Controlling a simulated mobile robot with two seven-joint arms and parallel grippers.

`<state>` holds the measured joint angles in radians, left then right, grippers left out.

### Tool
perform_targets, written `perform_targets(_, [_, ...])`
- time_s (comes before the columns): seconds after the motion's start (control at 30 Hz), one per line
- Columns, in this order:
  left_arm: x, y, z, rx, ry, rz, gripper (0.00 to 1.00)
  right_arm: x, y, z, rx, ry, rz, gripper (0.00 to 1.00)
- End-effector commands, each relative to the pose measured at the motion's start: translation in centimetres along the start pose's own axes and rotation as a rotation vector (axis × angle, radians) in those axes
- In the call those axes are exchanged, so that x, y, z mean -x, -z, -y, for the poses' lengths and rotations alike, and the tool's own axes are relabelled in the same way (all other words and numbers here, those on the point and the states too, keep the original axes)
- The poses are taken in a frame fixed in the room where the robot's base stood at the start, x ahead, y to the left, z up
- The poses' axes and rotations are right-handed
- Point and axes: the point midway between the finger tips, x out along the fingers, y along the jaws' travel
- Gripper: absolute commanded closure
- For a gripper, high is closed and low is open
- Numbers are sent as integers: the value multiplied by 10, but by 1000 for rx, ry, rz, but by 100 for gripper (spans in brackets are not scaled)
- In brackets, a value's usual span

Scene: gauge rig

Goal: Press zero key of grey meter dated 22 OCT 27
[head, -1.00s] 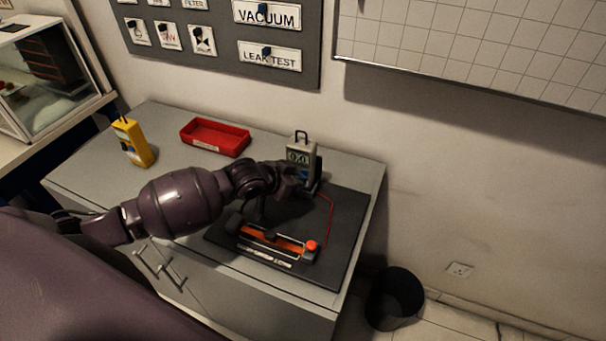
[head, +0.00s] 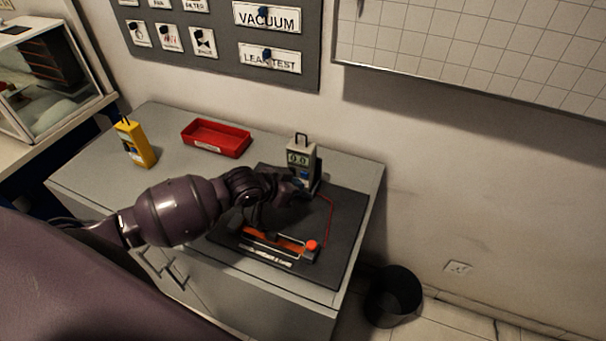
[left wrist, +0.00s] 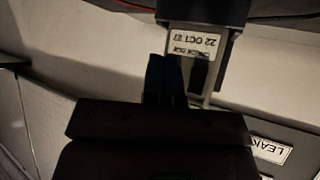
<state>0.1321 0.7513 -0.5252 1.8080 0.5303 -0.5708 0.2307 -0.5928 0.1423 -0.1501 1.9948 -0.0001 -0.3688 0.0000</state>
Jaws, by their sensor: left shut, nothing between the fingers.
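The grey meter (head: 301,158) stands upright in a dark stand at the back of the black mat, with its display facing me. In the left wrist view the grey meter (left wrist: 205,67) appears upside down, and its white label reads 22 OCT 27. My left gripper (head: 299,188) is just in front of the meter's lower part. Its shut, empty fingers (left wrist: 164,62) show dark beside the label in the left wrist view. I cannot tell whether they touch the meter. The zero key cannot be made out clearly. My right gripper is not in view.
A yellow meter (head: 135,144) and a red tray (head: 216,138) stand on the grey cabinet top (head: 160,120). An orange rig with a red knob (head: 312,246) lies on the black mat (head: 340,225), partly below my arm. A red lead runs near the meter.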

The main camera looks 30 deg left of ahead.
Motion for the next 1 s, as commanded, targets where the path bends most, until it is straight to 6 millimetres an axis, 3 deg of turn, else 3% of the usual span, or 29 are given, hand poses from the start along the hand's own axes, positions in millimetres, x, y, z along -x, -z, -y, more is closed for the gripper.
perform_targets(0.27, [7, -3, -5, 2, -1, 1, 100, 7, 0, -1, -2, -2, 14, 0])
perform_targets(0.7, [32, -21, -22, 2, 0, 1, 100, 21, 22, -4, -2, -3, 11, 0])
perform_targets(1.0, [35, -26, -26, 0, 0, 0, 100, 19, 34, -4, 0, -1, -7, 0])
